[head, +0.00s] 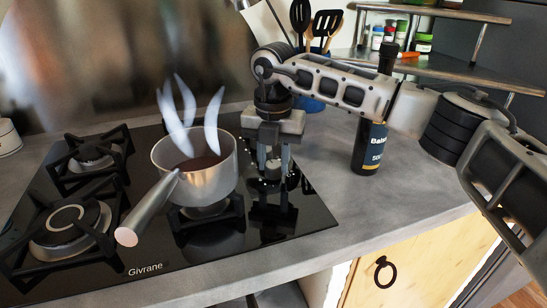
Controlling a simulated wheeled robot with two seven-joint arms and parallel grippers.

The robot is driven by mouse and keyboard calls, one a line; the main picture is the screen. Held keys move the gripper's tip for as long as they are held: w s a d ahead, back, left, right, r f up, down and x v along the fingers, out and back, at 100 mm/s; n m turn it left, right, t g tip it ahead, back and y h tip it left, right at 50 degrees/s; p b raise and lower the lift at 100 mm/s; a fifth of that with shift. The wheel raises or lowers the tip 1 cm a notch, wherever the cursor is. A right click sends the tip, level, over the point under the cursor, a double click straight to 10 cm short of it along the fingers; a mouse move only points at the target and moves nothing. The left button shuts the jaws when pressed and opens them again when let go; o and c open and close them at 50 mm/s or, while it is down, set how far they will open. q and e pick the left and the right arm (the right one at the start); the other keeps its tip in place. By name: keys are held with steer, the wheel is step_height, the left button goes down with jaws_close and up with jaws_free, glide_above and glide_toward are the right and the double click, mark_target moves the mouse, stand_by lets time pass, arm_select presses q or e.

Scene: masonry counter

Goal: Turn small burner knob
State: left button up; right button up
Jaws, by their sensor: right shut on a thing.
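A black glass gas cooktop (160,256) marked "Givrane" lies on the grey counter. Its control knobs are along the right side, small and partly hidden by my right gripper. My right gripper (273,168) points down over this knob area and is shut on a knob (272,173), which is mostly hidden between the fingers. I cannot make out which way the knob is turned. My left gripper is not in view.
A steaming pot (200,182) of dark liquid stands on a burner left of my right gripper, its handle toward the front. A blue utensil holder (310,104) is behind. The counter's front right is clear.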

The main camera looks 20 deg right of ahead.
mark_target(274, 164)
steer(key=shift+m, duration=1.2)
steer(key=o, duration=1)
step_height(274, 164, up, 16)
